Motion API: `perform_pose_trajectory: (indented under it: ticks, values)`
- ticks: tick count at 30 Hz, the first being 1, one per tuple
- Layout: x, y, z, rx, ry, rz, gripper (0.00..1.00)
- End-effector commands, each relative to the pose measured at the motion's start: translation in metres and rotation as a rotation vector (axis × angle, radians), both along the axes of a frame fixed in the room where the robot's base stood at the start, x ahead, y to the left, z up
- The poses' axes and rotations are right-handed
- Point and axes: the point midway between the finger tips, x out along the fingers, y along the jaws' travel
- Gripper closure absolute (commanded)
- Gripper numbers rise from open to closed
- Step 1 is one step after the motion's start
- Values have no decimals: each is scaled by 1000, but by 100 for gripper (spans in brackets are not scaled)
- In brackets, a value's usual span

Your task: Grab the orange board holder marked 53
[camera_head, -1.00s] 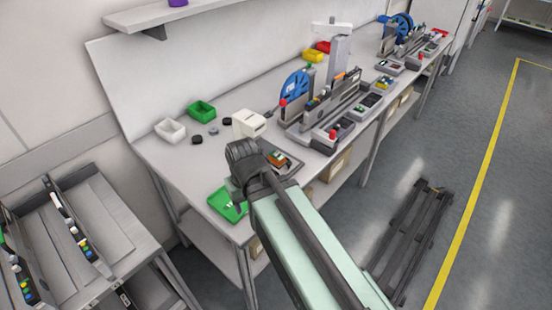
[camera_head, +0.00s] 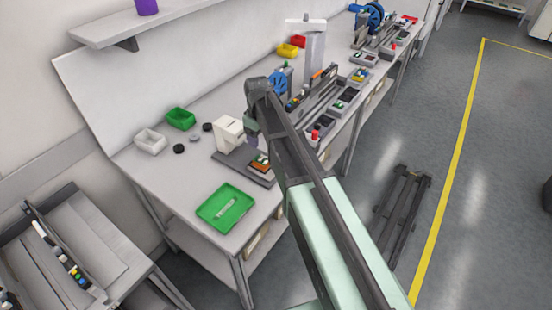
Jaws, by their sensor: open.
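No number 53 is readable in the head view, so I cannot tell which thing is the orange board holder. A small orange-and-green piece (camera_head: 260,163) sits in a dark grey fixture (camera_head: 232,165) on the workbench, beside a white box-shaped device (camera_head: 228,134). A thin orange strip (camera_head: 325,72) shows on the machine farther along the bench. My arm reaches up over the front of the bench, its dark elbow above the white device. The fingers of my gripper are not visible.
A green tray (camera_head: 243,206) with a pale strip in it lies at the bench's near end. Green (camera_head: 181,118) and white (camera_head: 150,140) bins stand near the wall. A trolley (camera_head: 105,235) is at lower left. A dark pallet-like frame (camera_head: 402,205) lies on the floor.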

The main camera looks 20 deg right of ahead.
Motion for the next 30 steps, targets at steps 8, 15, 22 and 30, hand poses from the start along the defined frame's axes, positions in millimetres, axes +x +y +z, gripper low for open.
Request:
perform_pose_trajectory:
  ticks: [8, 15, 22, 30]
  values:
    - [-1, 0, -39, 0, 0, -1, 34]
    - [-1, 0, -59, 0, 0, -2, 34]
    - [-1, -1, -88, 0, 0, -3, 34]
    - [-1, -2, -110, 0, 0, -3, 34]
